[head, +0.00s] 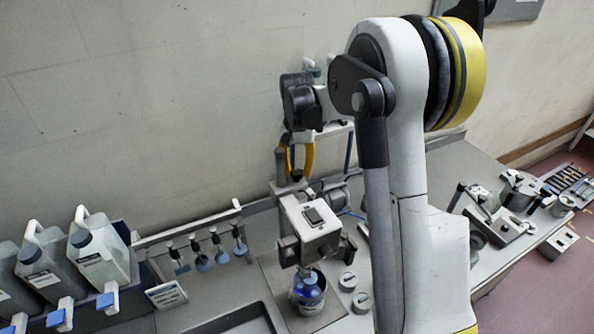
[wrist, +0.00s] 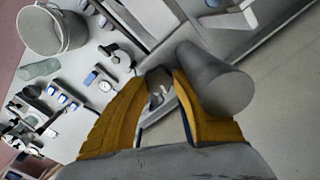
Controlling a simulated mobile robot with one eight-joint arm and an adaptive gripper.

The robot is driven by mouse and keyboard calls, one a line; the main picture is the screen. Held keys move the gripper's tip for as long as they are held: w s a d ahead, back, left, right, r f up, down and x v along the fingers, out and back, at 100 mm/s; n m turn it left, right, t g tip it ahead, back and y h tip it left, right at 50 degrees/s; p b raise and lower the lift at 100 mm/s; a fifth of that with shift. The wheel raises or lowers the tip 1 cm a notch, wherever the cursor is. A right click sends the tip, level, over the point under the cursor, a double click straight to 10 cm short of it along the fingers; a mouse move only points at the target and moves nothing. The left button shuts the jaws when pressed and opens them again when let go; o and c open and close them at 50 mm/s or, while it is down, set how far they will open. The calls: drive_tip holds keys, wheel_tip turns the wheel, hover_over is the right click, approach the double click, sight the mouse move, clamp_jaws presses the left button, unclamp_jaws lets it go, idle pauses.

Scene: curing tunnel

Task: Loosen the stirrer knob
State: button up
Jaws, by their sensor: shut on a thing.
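The stirrer (head: 310,228) has a pale boxy head with a dark panel and stands against the back wall. A blue vessel (head: 308,292) sits under its head. My gripper (head: 294,172), with yellow fingers, points down at the top of the stirrer's stand, just behind the head. In the wrist view my gripper (wrist: 162,76) is closed around a small grey part, which I take to be the stirrer knob (wrist: 159,94). The fingers hide much of it. A thick grey cylinder (wrist: 215,80) stands close beside the right-hand finger.
A rack (head: 205,245) holds several hanging tools. A tray (head: 230,322) lies in front. Small round weights (head: 348,280) sit right of the stirrer. Metal fixtures (head: 495,225) occupy the bench's right end.

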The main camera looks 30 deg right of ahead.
sight(297, 170)
drive_tip(key=o, duration=1.2)
wheel_tip(297, 170, up, 12)
